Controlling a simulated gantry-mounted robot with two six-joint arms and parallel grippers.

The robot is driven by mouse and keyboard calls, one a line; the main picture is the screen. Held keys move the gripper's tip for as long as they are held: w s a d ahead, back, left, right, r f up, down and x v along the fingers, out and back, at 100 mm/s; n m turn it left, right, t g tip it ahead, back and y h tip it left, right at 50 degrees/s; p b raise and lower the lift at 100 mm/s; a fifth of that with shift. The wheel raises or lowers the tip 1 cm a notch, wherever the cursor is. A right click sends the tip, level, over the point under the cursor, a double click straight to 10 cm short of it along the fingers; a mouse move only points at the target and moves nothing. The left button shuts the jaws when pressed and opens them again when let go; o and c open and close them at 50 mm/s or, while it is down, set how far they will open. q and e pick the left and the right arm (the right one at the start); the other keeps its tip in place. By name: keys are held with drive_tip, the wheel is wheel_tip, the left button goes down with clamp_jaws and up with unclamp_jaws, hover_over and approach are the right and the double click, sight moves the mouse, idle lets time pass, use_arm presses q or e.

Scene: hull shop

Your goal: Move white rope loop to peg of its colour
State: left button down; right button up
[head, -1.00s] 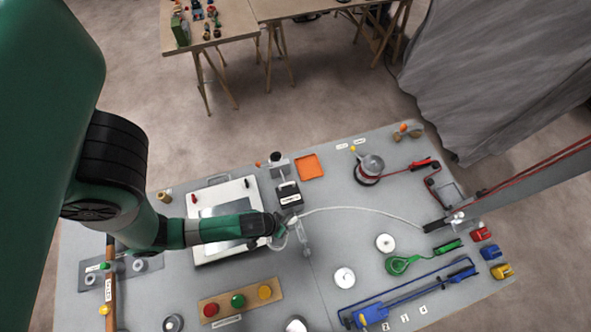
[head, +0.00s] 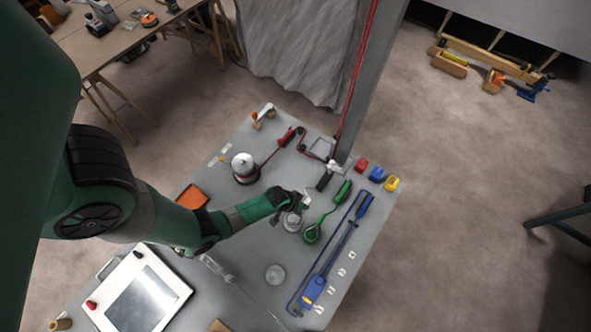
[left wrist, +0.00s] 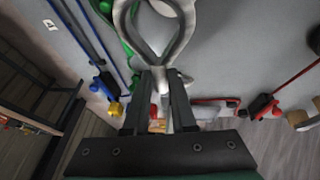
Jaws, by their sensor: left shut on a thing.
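My left gripper (head: 301,198) is shut on the white rope loop (head: 308,196), above the grey bench between the round winch and the green line. In the left wrist view the jaws (left wrist: 160,82) pinch the loop's neck, and the pale loop (left wrist: 185,30) spreads open beyond the fingertips. A black rope clutch (head: 324,180) lies just beyond the gripper, by the foot of the grey mast. A pale round disc (head: 292,221) sits just in front of the gripper. I cannot tell which peg is white. My right gripper is not in view.
A green handle with line (head: 312,234) and a long blue tackle (head: 338,250) lie to the right. Red (head: 361,165), blue (head: 377,175) and yellow (head: 392,184) blocks line the right edge. A winch (head: 243,167) stands left; the grey mast (head: 366,80) rises behind.

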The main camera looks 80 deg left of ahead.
use_arm(q)
drive_tip(key=shift+n, duration=0.3)
drive_tip(key=f+b, duration=0.2)
drive_tip(key=a+f+b, duration=0.1)
drive_tip(key=f+b, duration=0.1)
drive_tip(key=shift+s+a+f+b, duration=0.1)
drive_tip(key=shift+s+a+b, duration=0.1)
drive_tip(key=shift+b, duration=0.1)
drive_tip(key=shift+f+b, duration=0.35)
drive_tip(key=shift+f, duration=0.15)
idle(1.2)
drive_tip(key=shift+f+b, duration=0.35)
drive_tip(key=shift+f, duration=0.05)
drive_tip(key=shift+f+b, duration=1.2)
drive_tip(key=shift+f, duration=0.15)
idle(1.1)
drive_tip(key=shift+c, duration=1.3)
unclamp_jaws()
